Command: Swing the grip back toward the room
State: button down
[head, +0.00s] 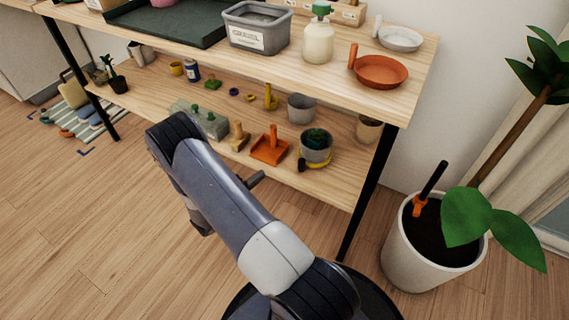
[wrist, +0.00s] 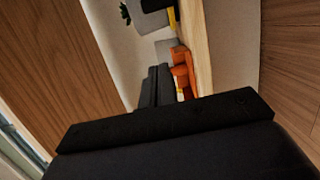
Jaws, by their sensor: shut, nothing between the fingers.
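My gripper (wrist: 158,72) shows in the wrist view as dark fingers beyond a wide black bar, closed together with nothing between them. In the head view my arm reaches forward and left from the bottom edge and hides most of the gripper. A dark stub, seemingly its fingertips, shows to the right of the arm, in front of the lower shelf (head: 335,188). In the wrist view an orange piece (wrist: 181,76) lies just past the fingertips, apparently the orange scoop (head: 268,148) of the head view. I cannot tell how close they are.
The wooden bench (head: 395,101) holds a grey bin (head: 256,30), a green-topped bottle (head: 318,42) and a terracotta dish (head: 381,72). Its lower shelf carries a grey pot (head: 316,148) and small items. A potted plant (head: 405,250) stands right.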

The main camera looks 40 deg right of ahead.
jog(key=d, duration=0.3)
jog(key=w+d+b, duration=0.1)
jog(key=d, duration=0.2)
jog(key=d+b, duration=0.1)
jog(key=d, duration=0.3)
jog(key=shift+w+f, duration=0.1)
jog(key=shift+w, duration=0.3)
jog(key=shift+s+d, duration=0.25)
jog(key=shift+s, duration=0.3)
jog(key=shift+s+d, duration=0.2)
jog(key=shift+s, duration=0.35)
jog(key=shift+s+d+b, duration=0.3)
jog(key=shift+s, duration=0.4)
